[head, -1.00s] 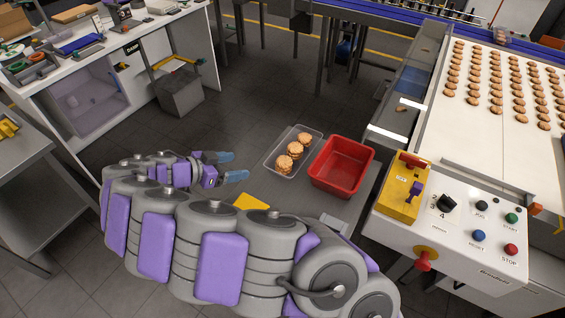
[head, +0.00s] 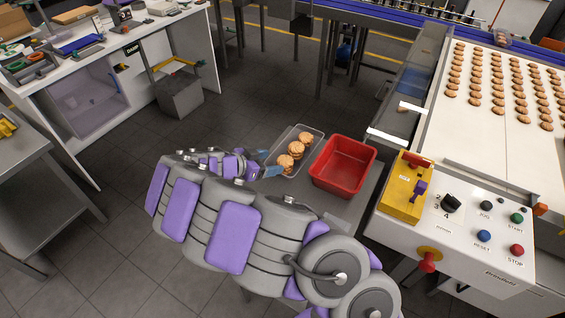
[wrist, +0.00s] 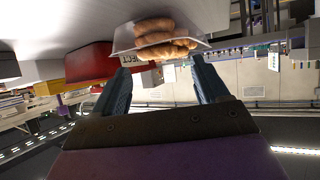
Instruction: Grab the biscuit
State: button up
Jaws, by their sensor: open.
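Several round brown biscuits (head: 285,161) sit in a row of stacks in a clear tray (head: 310,129) on a grey stand. My gripper (head: 268,165) is at the left edge of the tray, by the nearest stack. Its blue-grey fingers are open. In the wrist view my gripper (wrist: 163,84) has its two fingers spread apart, with nothing held between them. The biscuits (wrist: 163,38) and the tray (wrist: 122,40) show just beyond the fingertips, near the top of the picture. My arm hides the near part of the stand.
A red bin (head: 343,166) stands just right of the tray; it also shows in the wrist view (wrist: 88,62). A conveyor (head: 478,121) with rows of biscuits and a control panel (head: 470,229) with buttons are at the right. A white workbench (head: 120,45) stands at the left.

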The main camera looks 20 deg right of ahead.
aim_at(283, 160)
jog(key=x, duration=0.4)
jog(key=shift+d+b, duration=0.35)
jog(key=shift+d, duration=0.1)
jog(key=shift+s+a, duration=0.1)
jog(key=shift+a, duration=0.3)
jog(key=shift+c, duration=2.4)
jog(key=shift+d, duration=0.2)
